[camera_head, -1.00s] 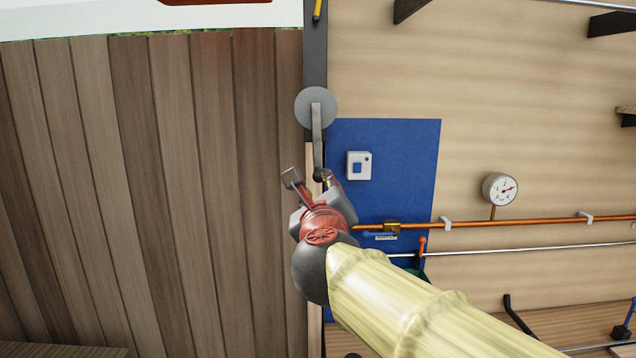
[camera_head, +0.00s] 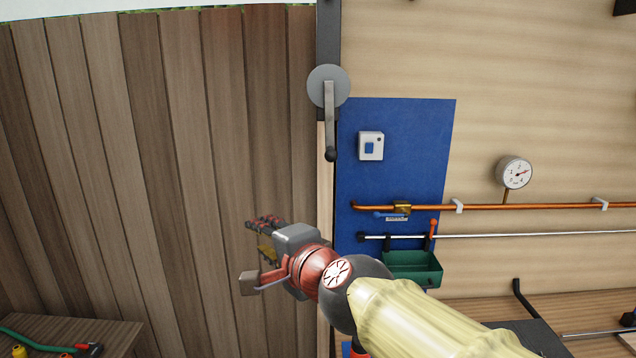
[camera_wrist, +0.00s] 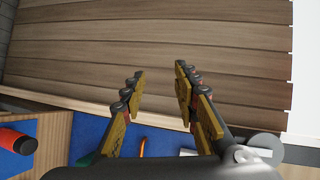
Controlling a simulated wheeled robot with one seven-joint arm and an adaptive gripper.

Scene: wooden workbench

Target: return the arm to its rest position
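My gripper (camera_head: 257,262) is at the end of my arm, in front of the brown plank fence, to the left of the blue panel. In the wrist view my gripper (camera_wrist: 160,98) shows two yellow and black fingers spread apart with nothing between them. The planks lie beyond the fingertips. It touches nothing that I can see.
A grey crank with a lever (camera_head: 330,110) is on the dark post. The blue panel (camera_head: 400,120) carries a white switch box (camera_head: 371,146). A copper pipe (camera_head: 540,207), a gauge (camera_head: 514,173) and a green bin (camera_head: 420,268) are to the right. A bench (camera_head: 115,336) stands lower left.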

